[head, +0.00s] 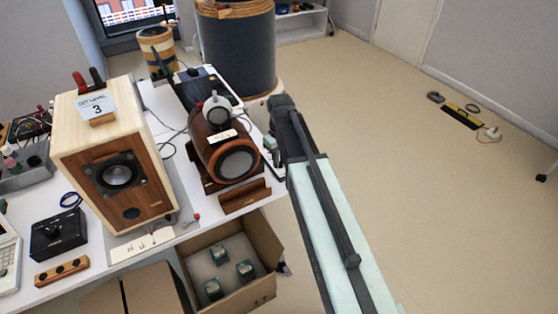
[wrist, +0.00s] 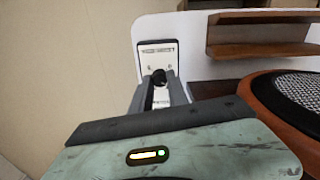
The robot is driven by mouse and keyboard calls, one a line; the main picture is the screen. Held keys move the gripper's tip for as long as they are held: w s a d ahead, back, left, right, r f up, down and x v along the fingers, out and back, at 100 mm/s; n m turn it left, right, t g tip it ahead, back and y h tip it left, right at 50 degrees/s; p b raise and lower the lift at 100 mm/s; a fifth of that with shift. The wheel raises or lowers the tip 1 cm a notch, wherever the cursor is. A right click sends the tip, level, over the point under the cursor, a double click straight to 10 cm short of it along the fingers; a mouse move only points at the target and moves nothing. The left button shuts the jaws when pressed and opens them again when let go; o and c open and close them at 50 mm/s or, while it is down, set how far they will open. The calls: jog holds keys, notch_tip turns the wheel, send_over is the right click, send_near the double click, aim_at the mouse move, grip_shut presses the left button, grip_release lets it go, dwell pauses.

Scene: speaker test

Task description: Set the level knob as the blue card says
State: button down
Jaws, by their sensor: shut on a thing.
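The card (head: 97,106) stands in a small wooden holder on top of the light wooden speaker in the head view. It is pale and reads "SET LEVEL 3". The level knob (wrist: 160,76) is small and black, on a white plate (wrist: 158,48) with printed marks too small to read. My gripper (wrist: 160,88) is shut on the knob, one grey finger on each side. The fingers hide part of the knob and the lower plate, so I cannot tell its setting. In the head view my arm hides the knob.
A round brown speaker (head: 232,160) stands close beside my gripper, and its mesh front fills the right of the wrist view. A small wooden shelf (wrist: 262,35) is near it. An open cardboard box (head: 262,290) with several small items sits below the table edge. The floor at right is mostly clear.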

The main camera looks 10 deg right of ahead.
jog(key=m, duration=0.4)
jog(key=shift+s+m, duration=0.15)
jog(key=shift+m, duration=0.15)
jog(key=m, duration=0.3)
jog(key=shift+m, duration=0.4)
jog(key=m, duration=0.4)
jog(key=shift+m, duration=1.7)
jog(key=c, duration=1.3)
grip_release()
